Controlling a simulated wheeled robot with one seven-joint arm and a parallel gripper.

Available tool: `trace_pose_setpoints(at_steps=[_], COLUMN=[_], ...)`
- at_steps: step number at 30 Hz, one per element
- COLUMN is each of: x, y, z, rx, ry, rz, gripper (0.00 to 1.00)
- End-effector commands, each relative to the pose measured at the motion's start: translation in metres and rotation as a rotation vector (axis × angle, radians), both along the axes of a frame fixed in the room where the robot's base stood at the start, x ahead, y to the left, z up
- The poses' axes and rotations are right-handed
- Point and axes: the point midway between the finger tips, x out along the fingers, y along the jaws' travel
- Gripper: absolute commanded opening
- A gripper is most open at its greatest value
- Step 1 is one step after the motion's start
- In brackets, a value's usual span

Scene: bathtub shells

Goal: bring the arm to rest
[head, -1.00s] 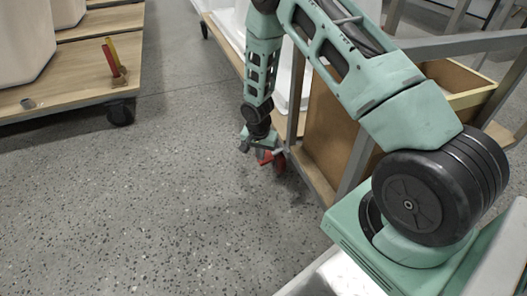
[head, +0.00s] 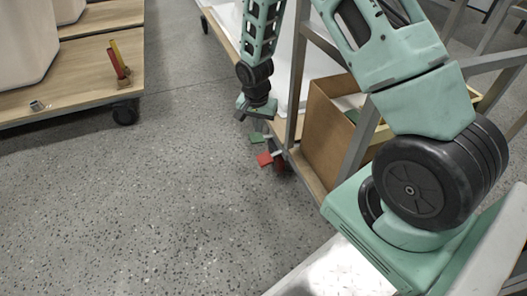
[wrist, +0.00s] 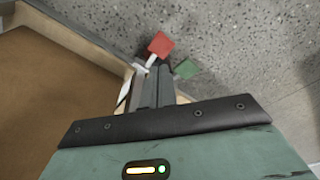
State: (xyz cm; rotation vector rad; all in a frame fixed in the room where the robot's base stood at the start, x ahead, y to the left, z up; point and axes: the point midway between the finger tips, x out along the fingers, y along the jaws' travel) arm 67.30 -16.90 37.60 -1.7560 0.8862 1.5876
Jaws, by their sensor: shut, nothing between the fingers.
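My gripper (head: 256,110) hangs at the end of my arm, pointing down, beside the near left edge of the cart on the right. In the wrist view its two dark fingers (wrist: 154,84) lie together, shut, with nothing between them. Below it in the head view are a green tab (head: 257,138) and a red tab (head: 264,159) at the cart's lower corner. The red tab (wrist: 161,45) and green tab (wrist: 187,69) also show just beyond the fingers in the wrist view. Whether the fingers touch anything is unclear.
The cart's metal frame (head: 300,75) and a brown box (head: 330,128) stand close to the arm. A wooden trolley (head: 75,98) at the left carries a white shell (head: 22,45) and a red and yellow object (head: 119,62). Grey speckled floor (head: 150,200) between is free.

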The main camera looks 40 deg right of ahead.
Motion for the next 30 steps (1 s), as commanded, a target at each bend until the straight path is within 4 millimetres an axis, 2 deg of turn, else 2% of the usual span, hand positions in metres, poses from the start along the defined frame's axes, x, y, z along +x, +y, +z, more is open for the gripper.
trace_pose_setpoints(at_steps=[17,20,23,26,30], x=[0.000,-0.001,-0.004,-0.017,-0.053], y=[0.000,0.005,0.027,0.066,0.128], z=[0.002,0.007,0.028,0.064,0.123], rx=[0.000,0.003,0.017,0.039,0.071], ry=[0.000,-0.001,-0.001,0.003,0.012], rz=[0.000,0.015,0.086,0.226,0.495], gripper=[0.00,0.00,0.00,0.00,0.00])
